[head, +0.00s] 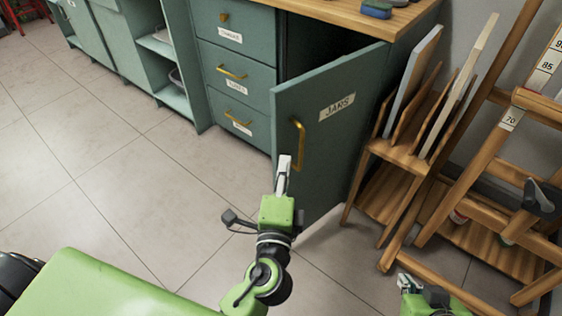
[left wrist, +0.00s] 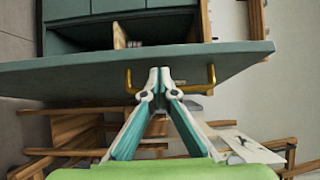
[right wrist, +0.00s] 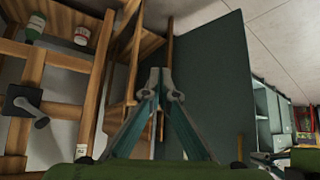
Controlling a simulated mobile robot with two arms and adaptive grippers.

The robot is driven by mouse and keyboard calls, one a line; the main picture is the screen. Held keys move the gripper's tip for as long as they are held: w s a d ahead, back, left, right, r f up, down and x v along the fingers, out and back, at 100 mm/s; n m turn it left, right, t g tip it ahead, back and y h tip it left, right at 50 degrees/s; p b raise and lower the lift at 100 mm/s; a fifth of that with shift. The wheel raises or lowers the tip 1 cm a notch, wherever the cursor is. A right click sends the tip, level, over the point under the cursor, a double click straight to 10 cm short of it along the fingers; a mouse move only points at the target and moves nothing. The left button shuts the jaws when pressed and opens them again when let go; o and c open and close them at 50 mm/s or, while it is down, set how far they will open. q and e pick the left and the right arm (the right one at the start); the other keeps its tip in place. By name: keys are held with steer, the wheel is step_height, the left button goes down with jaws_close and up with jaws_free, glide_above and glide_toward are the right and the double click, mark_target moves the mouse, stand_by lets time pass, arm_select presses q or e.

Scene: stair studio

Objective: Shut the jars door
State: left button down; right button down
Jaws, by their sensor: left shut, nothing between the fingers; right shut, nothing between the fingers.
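The teal jars door (head: 335,125), labelled JARS, stands wide open at the right end of the cabinet, with the dark compartment (head: 310,45) behind it. Its upright brass handle (head: 299,145) is on the face towards me. My left gripper (head: 284,162) is shut and empty, its tips beside the handle. In the left wrist view the tips (left wrist: 160,72) are between the handle's two ends (left wrist: 211,76), close to the door; I cannot tell if they touch it. My right gripper (head: 404,280) is shut and empty, low at the right; the right wrist view shows its tips (right wrist: 160,75).
A wooden rack with boards (head: 400,150) stands just right of the door, and a wooden easel (head: 480,180) further right. Labelled drawers (head: 235,75) are left of the compartment. The tiled floor (head: 130,180) in front of the cabinet is clear.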

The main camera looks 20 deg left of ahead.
arm_select(q)
steer(key=shift+w+a, duration=0.3)
steer(key=shift+a, duration=0.2)
